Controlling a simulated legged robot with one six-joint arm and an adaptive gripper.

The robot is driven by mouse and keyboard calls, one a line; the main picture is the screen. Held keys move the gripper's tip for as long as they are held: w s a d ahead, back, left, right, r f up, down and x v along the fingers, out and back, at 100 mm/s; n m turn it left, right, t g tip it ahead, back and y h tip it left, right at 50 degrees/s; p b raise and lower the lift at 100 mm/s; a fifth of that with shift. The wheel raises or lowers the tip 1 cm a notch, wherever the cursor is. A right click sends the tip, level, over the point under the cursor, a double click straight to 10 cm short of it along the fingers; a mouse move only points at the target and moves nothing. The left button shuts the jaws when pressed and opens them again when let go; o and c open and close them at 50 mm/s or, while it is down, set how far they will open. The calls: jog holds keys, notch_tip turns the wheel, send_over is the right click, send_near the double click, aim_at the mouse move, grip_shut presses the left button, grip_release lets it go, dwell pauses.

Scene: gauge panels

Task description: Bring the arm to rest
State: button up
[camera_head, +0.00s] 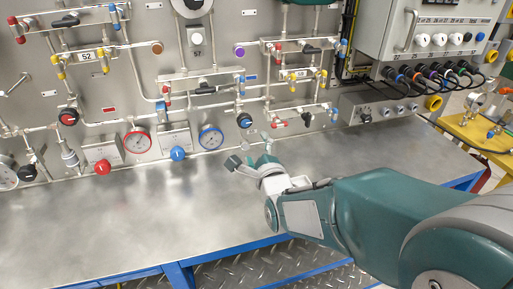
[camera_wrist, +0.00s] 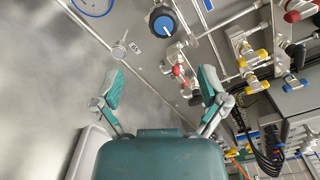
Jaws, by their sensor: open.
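My gripper (camera_head: 250,153) is in front of the gauge panel (camera_head: 140,80), above the steel bench top (camera_head: 130,225). My teal arm comes in from the right in the head view. In the wrist view my gripper (camera_wrist: 162,95) has its two teal fingers wide apart, with nothing between them. Beyond the fingers are the panel's pipes and valves, apart from the fingertips as far as I can tell.
A red-rimmed gauge (camera_head: 138,141) and a blue-rimmed gauge (camera_head: 211,137) sit low on the panel, with a red knob (camera_head: 103,167) and a blue knob (camera_head: 178,153). A grey control box (camera_head: 385,30) hangs upper right. The bench's left part is clear.

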jog(key=s+d+n+g+h, duration=0.1)
jog(key=s+d+n+g, duration=0.2)
jog(key=s+n, duration=0.4)
jog(key=s+d+f+n+g+h, duration=0.1)
jog(key=s+d+n+g, duration=0.2)
jog(key=s+n+g, duration=0.2)
jog(key=s+d+n+g+h, duration=0.1)
jog(key=s+d+n+g, duration=0.3)
jog(key=s+n, duration=0.5)
jog(key=s, duration=0.3)
jog(key=shift+s+f+n, duration=0.15)
jog(key=shift+n, duration=0.25)
dwell(0.6)
